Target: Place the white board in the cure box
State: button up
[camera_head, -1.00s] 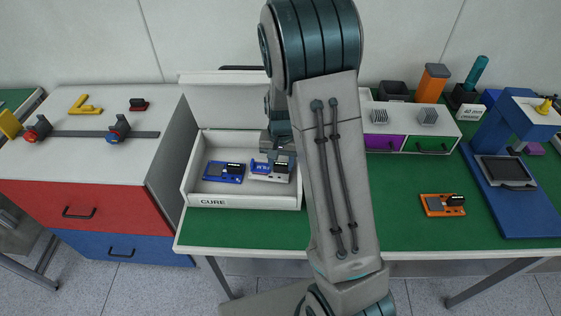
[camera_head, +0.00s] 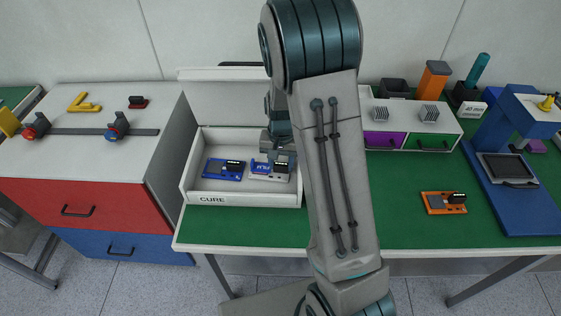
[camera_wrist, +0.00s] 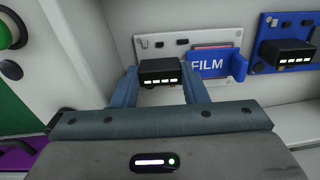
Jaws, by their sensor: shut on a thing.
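The white board (camera_head: 266,178) is inside the open cure box (camera_head: 250,201), on its right side. In the wrist view the white board (camera_wrist: 178,40) carries a black block (camera_wrist: 160,69) with lit marks and a blue clip reading FILM (camera_wrist: 207,65). My gripper (camera_wrist: 160,82) has a finger on each side of that block and is shut on it. In the head view my gripper (camera_head: 279,152) reaches down over the board's right part. I cannot tell whether the board rests fully on the box floor.
A blue board (camera_head: 218,176) lies in the box to the left of the white one. The box's lid stands raised behind. An orange board (camera_head: 443,204) lies on the green table to the right. Purple (camera_head: 383,141) and green (camera_head: 432,144) drawers stand right of the box, partly behind my arm.

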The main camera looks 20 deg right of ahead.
jog(key=o, duration=1.1)
notch_tip(320, 180, up, 14)
jog(key=shift+a+f, duration=0.1)
jog(key=s+r+n+t, duration=0.1)
jog(key=s, duration=0.5)
jog(key=s+a+r+n+t, duration=0.1)
jog(key=s+r+n, duration=0.1)
jog(key=s, duration=0.5)
jog(key=s+r+n+t, duration=0.1)
jog(key=s+r, duration=0.1)
jog(key=s, duration=0.5)
jog(key=shift+s+a+n, duration=0.1)
jog(key=shift+a+n, duration=0.15)
jog(key=shift+n, duration=0.15)
